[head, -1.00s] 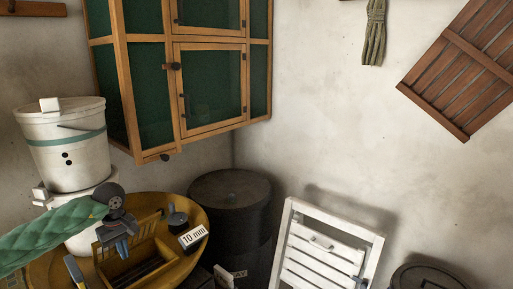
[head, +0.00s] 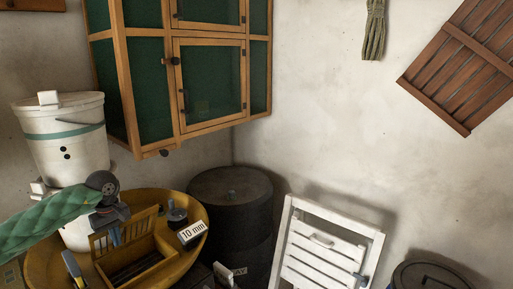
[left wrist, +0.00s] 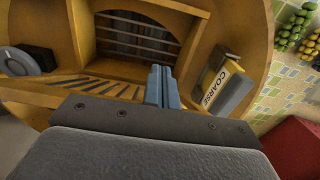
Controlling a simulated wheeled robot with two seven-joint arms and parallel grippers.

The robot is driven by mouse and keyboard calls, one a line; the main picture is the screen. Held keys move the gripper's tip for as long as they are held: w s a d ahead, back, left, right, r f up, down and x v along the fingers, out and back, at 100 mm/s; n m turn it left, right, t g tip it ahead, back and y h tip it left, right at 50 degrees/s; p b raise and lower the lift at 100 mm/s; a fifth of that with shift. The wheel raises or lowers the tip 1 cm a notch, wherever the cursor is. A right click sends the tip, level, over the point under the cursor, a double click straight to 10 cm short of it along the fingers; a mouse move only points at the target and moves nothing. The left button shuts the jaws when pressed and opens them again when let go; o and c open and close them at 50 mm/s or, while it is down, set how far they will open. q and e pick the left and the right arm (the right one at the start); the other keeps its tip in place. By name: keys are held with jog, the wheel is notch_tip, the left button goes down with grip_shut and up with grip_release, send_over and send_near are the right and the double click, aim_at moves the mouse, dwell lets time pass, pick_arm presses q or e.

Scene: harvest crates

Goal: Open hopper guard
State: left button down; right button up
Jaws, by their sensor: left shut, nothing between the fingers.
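The hopper (head: 193,250) is a round yellow bowl at the lower left of the head view, with a rectangular opening. Its slatted yellow guard (head: 149,222) stands raised at the opening's far left side, partly behind my gripper. The guard's slats also show in the left wrist view (left wrist: 92,86), beside the opening with dark bars inside. My left gripper (head: 117,236) is shut and empty, in front of the guard. In the left wrist view its blue fingers (left wrist: 162,84) are together near the slats; I cannot tell whether they touch. My right gripper is out of view.
White buckets (head: 68,145) stand behind my left arm. A black drum (head: 231,205) and a white slatted panel (head: 322,248) are to the right. A green-panelled cabinet (head: 146,92) hangs above.

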pick_arm(q)
jog(key=shift+w+a+f+b, duration=0.1)
jog(key=shift+w+a+b, duration=0.55)
jog(key=shift+w+a, duration=0.85)
jog(key=shift+w+a+f+b, duration=0.1)
jog(key=shift+w+a+b, duration=0.55)
jog(key=shift+w+a, duration=0.8)
jog(key=shift+s+d, duration=0.75)
jog(key=shift+s, duration=0.15)
jog(key=shift+s+d, duration=0.7)
jog(key=shift+s, duration=0.2)
jog(key=shift+s+d, duration=0.4)
jog(key=shift+d, duration=0.15)
jog(key=shift+r, duration=0.1)
